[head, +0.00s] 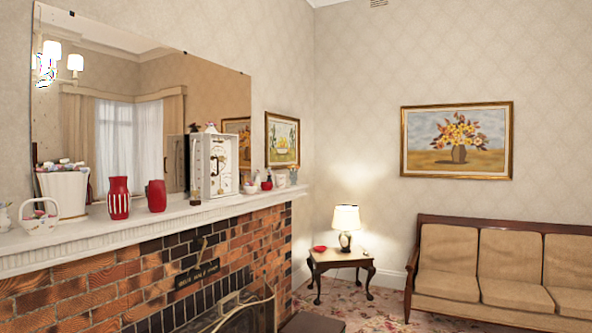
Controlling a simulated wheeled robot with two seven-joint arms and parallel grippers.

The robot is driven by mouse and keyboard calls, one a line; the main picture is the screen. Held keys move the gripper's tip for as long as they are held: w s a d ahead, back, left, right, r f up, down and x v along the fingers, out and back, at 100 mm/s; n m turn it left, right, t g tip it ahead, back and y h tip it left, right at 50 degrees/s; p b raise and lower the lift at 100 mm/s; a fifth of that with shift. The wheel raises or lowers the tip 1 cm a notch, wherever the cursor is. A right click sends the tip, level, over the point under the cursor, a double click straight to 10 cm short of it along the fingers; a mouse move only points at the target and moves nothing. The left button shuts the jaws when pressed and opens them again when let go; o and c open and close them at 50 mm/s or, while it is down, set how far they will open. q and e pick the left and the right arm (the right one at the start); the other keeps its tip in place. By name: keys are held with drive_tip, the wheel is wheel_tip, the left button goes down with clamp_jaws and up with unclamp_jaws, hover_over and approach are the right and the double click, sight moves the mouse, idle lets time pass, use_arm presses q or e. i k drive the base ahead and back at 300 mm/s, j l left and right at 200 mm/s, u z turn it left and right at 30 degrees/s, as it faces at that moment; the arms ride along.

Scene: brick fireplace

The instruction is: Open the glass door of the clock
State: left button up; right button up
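The clock (222,166) is a white upright box with a pale face and dark and gold details. The glass itself is too small to make out. Neither of my grippers is in view.
The mantel shelf (85,231) also holds a white basket (40,222), a white planter (66,192), a striped red vase (119,198) and a plain red vase (156,196). Small ornaments stand right of the clock. A large mirror (140,120) hangs behind; a fire screen (235,312) stands below.

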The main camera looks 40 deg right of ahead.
sight(208, 158)
drive_tip(key=z, duration=0.95)
drive_tip(key=i+l, duration=0.1)
drive_tip(key=i, duration=0.3)
drive_tip(key=i+u, duration=0.1)
drive_tip(key=i, duration=0.25)
